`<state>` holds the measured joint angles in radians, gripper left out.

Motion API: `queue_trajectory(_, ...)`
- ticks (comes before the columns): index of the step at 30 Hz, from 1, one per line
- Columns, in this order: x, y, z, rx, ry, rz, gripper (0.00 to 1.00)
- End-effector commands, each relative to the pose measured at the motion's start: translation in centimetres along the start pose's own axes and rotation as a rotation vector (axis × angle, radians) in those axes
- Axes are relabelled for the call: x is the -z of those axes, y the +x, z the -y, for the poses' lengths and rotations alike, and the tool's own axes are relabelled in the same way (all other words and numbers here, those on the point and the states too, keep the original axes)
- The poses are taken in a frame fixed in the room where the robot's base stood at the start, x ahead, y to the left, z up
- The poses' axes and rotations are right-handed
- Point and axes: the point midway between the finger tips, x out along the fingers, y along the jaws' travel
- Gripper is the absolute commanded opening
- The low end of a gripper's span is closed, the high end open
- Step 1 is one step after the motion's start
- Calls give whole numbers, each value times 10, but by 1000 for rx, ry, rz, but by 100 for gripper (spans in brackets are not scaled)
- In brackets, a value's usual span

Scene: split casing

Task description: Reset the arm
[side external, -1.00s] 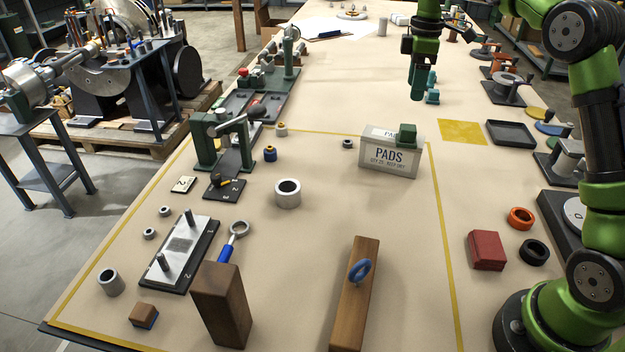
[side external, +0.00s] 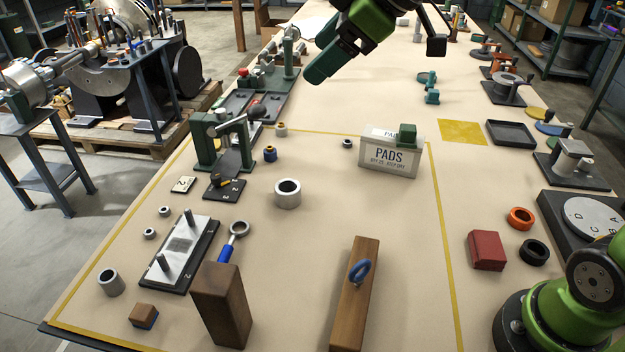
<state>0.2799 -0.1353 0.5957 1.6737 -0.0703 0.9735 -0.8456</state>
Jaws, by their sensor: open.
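My gripper (side external: 322,64) is in the upper middle of the side external view, raised over the far part of the bench (side external: 330,110). Its green fingers point down and to the left. They overlap in this view, so the gap between them is hard to see. I see nothing held in them. My arm comes in from the top edge, and my base stands at the lower right.
A white PADS box (side external: 390,159) with a green block (side external: 406,136) on top stands mid-bench. A green press (side external: 225,140) is on the left. Wooden blocks (side external: 222,308) (side external: 355,295) stand in front.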

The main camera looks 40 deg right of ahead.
Motion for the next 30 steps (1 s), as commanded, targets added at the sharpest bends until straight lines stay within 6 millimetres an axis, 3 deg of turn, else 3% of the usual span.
queue_trajectory(1, 4, -7, 15, -32, -5, -31, 72)
queue_trajectory(6, 12, -18, 53, -100, -5, -117, 72)
queue_trajectory(11, 0, -24, 70, -153, 48, -154, 72)
queue_trajectory(17, -68, -32, 46, -186, 323, -74, 72)
queue_trajectory(21, -136, -41, 33, -194, 610, -11, 72)
queue_trajectory(24, -187, -46, 34, -176, 844, 31, 72)
queue_trajectory(27, -224, -47, 41, -149, 1030, 65, 72)
queue_trajectory(30, -244, -46, 47, -127, 1135, 87, 72)
